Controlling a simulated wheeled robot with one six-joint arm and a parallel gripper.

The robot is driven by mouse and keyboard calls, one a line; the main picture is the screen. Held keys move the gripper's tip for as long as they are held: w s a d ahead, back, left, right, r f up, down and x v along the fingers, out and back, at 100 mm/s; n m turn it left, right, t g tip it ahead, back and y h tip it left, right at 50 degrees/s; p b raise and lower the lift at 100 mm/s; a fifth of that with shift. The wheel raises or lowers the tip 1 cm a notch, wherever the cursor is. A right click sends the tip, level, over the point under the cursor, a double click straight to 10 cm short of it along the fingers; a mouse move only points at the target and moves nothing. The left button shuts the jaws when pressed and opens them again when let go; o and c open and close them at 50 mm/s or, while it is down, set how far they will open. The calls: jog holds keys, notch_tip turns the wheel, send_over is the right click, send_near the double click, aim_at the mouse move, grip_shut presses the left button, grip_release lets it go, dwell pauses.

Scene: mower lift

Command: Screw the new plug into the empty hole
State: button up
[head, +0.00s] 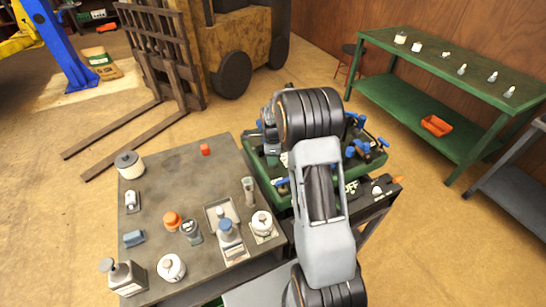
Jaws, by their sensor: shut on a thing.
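My arm rises through the middle of the head view, and its big dark joint hides what lies behind it. My gripper is hidden behind my arm, so neither its jaws nor anything in them shows. A green frame or tray (262,181) with several blue-handled parts (350,151) stands behind and around the arm. I cannot make out an empty hole there. Several small white-and-grey pieces stand on the green bench (387,41) at the back right; one (462,69) looks a little like a plug, but it is too small to be sure.
A grey table (170,165) at the left holds bottles, jars, an orange-capped pot (172,220) and a small red piece (205,150). An orange tray (436,125) lies on the bench's lower shelf. Open floor lies right of my arm.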

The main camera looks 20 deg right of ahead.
dwell(0.3)
jog(key=m, duration=0.6)
jog(key=shift+m, duration=0.3)
